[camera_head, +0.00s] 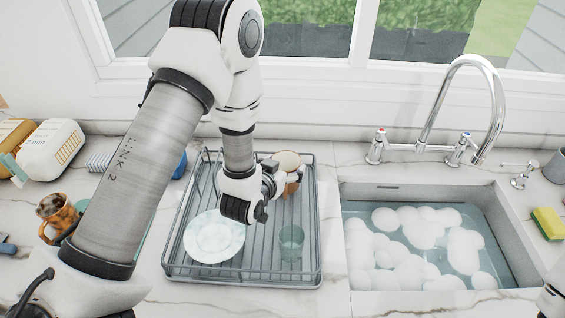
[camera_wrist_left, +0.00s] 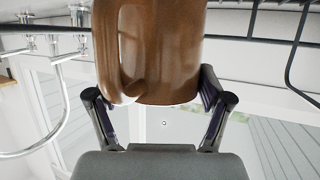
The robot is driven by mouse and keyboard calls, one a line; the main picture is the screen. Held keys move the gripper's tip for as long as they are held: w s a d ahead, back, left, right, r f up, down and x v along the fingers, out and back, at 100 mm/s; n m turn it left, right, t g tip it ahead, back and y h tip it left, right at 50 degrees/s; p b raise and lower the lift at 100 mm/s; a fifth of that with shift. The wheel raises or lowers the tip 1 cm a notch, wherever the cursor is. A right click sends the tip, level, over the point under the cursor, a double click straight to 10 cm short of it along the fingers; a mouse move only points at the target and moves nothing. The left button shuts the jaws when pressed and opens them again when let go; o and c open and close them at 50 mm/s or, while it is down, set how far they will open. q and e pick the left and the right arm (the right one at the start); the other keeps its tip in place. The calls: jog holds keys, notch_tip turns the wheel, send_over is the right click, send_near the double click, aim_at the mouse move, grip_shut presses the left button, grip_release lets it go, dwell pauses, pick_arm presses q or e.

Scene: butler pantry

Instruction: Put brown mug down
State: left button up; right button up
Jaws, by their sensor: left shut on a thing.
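My left gripper (camera_head: 279,183) is shut on a brown mug (camera_head: 292,188) over the right rear part of the grey dish rack (camera_head: 240,279). The mug's pale round end faces up. In the left wrist view the mug (camera_wrist_left: 165,50) fills the top middle, with its handle toward the left, between the fingers of the gripper (camera_wrist_left: 160,105). My wrist hides part of the mug in the head view, and I cannot tell whether its lower end touches the rack. My right gripper is not in view.
A white plate (camera_head: 213,237) and a green glass (camera_head: 291,243) are in the rack near the mug. The sink (camera_head: 390,190) with foamy water is to the right, with a tall faucet (camera_head: 494,110). Another brown mug (camera_head: 57,213) stands on the left counter. A yellow sponge (camera_head: 548,223) lies at the right.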

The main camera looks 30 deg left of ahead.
pick_arm(q)
jog(key=shift+w+d+f, duration=0.1)
jog(key=shift+d, duration=0.1)
jog(key=o, duration=1)
jog(key=shift+f, duration=0.1)
jog(key=o, duration=0.3)
jog(key=shift+o, duration=0.2)
jog(key=shift+a, duration=0.1)
jog(key=v, duration=0.4)
jog(key=shift+w+b, duration=0.1)
jog(key=shift+b, duration=0.2)
jog(key=p+v, duration=0.8)
jog(key=p, duration=0.3)
